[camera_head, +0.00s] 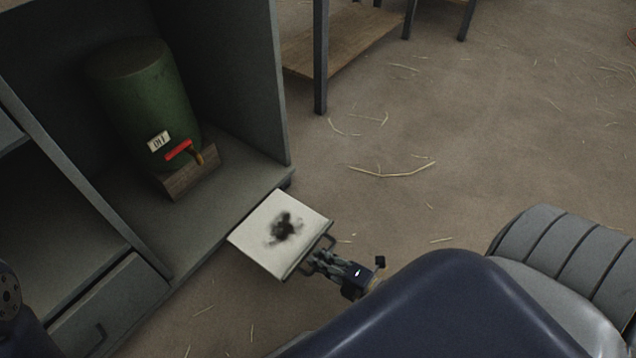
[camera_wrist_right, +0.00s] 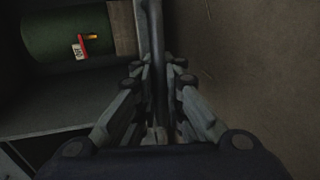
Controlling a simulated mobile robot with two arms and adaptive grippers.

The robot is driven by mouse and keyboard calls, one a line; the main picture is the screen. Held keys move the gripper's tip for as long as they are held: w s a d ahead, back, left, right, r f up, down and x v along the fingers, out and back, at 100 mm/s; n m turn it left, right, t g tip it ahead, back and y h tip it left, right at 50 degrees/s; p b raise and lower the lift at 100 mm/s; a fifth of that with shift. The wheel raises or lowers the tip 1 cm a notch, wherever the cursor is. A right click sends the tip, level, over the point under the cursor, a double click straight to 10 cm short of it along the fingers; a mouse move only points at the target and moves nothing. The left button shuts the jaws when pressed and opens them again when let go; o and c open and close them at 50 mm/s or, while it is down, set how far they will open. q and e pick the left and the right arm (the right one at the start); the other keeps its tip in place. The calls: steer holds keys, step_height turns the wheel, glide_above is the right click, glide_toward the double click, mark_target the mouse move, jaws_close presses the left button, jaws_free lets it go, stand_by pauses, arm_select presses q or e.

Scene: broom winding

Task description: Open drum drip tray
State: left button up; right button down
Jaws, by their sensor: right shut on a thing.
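The drip tray (camera_head: 262,240) is a flat pale tray with a dark stain, and it sticks out from the base of the grey cabinet. A dark handle (camera_head: 321,250) is on its outer end. My right gripper (camera_head: 312,262) is shut on this handle; in the right wrist view the handle bar (camera_wrist_right: 156,70) runs between the fingers. The green drum (camera_head: 150,105) stands in the cabinet above, with a red-handled tap and a white label. The drum also shows in the right wrist view (camera_wrist_right: 60,35). My left gripper is not in view.
The grey cabinet (camera_head: 225,198) has a closed drawer (camera_head: 110,305) with a handle at lower left. A wooden block (camera_head: 190,183) sits below the tap. A table with a low wooden shelf (camera_head: 345,45) stands behind. Open floor with scattered straw lies to the right.

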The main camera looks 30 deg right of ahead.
steer(key=c, duration=1.7)
jaws_free()
steer(key=shift+s, duration=0.1)
steer(key=v, duration=1.2)
steer(key=shift+a, duration=0.1)
